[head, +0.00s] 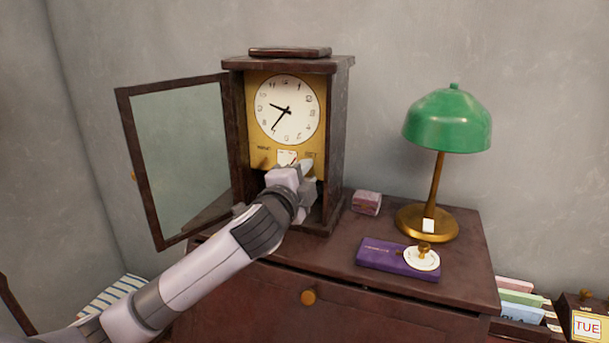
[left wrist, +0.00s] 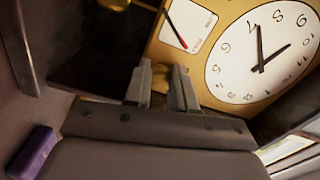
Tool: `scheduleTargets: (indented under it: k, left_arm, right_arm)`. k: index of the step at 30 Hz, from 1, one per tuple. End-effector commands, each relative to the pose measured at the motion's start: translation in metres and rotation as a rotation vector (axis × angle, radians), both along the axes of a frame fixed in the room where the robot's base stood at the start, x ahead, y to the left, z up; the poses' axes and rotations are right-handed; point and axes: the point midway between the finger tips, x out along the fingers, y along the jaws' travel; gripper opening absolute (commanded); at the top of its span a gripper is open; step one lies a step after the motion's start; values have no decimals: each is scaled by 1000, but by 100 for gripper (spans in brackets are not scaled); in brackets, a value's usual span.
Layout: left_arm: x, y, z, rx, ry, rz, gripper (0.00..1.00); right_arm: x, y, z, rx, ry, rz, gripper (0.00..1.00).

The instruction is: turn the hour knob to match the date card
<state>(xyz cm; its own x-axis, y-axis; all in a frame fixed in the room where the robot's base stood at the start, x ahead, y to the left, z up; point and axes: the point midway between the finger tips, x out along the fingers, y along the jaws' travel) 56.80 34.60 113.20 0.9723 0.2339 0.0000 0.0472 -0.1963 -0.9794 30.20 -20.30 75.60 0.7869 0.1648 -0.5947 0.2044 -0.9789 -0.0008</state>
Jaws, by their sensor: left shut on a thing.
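The clock (head: 338,130) stands on the cabinet with its glass door (head: 180,160) swung open to the left. Its white dial (head: 300,125) shows a short hand toward the upper left and a long hand toward the lower left. Below the dial is a small white window with a red pointer (left wrist: 178,30). My left gripper (head: 305,170) is shut on a small brass knob (left wrist: 160,74) on the gold plate below the dial; the fingers mostly hide the knob. A card reading TUE (head: 587,326) shows at the lower right. My right gripper is not in view.
A green lamp (head: 447,122), a small pinkish box (head: 367,203) and a purple case (head: 385,256) with a white disc (head: 422,258) stand on the cabinet (head: 465,290) to the right. The open door stands left of my arm.

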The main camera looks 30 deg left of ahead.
Motion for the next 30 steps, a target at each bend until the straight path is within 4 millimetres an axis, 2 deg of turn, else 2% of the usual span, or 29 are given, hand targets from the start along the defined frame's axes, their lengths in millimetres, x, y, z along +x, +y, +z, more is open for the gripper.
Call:
scheduleTargets:
  k: [12, 28, 29, 30]
  left_arm:
    - [0, 0, 0, 177, 45, 1, 0]
    - [0, 0, -1, 199, 50, 1, 0]
    - [0, 0, -1, 199, 50, 1, 28]
    - [0, 0, -1, 198, 50, 1, 36]
  right_arm:
    - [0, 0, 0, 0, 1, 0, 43]
    - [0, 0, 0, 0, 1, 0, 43]
    - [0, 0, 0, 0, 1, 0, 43]
    - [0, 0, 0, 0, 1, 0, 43]
